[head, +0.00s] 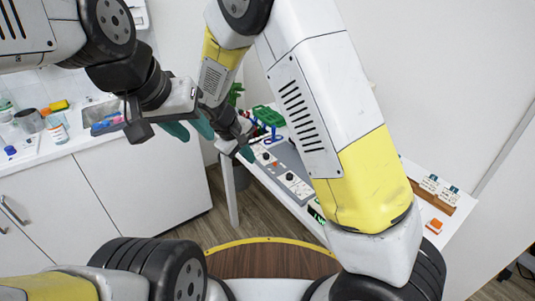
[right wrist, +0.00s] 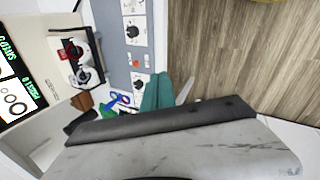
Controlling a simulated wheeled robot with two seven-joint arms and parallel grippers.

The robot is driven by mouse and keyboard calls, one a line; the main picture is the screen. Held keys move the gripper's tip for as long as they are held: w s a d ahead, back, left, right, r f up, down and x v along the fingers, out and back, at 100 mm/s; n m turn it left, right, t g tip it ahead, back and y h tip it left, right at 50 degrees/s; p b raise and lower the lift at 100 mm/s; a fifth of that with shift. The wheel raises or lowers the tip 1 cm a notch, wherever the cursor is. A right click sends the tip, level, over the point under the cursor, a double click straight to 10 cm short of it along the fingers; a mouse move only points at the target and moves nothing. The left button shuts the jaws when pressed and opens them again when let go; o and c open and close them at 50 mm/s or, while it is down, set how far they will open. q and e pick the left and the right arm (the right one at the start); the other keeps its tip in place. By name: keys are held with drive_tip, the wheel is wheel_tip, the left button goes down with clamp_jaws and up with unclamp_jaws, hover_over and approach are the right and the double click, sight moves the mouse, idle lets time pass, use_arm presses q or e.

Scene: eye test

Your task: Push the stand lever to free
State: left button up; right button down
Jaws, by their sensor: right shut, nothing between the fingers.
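I cannot tell for certain which part is the stand lever. A grey control panel (head: 283,160) with black knobs and a small red piece lies on the white table in the head view. It also shows at the top of the right wrist view (right wrist: 143,12). My right gripper (head: 247,153) is at the panel's left edge in the head view. Its teal fingers (right wrist: 159,93) are together and empty beside the panel's lower end in the right wrist view; contact is unclear. My left gripper (head: 189,129) is open, its teal fingers apart, left of the right gripper, away from the panel.
Green and blue items (head: 268,116) stand behind the panel. A wooden rack (head: 440,194) and an orange piece (head: 433,226) are on the table's right. A lit screen (right wrist: 20,87) and a black-framed piece with red and white rounds (right wrist: 82,57) lie left. A counter (head: 85,137) holds bottles.

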idle(0.3)
approach(271, 172)
drive_tip(key=x, duration=0.5)
drive_tip(key=shift+f, duration=0.1)
drive_tip(key=shift+w+d, duration=0.3)
drive_tip(key=shift+w+d+r, duration=0.1)
drive_tip(key=shift+d+r, duration=0.05)
drive_tip(key=shift+r, duration=0.05)
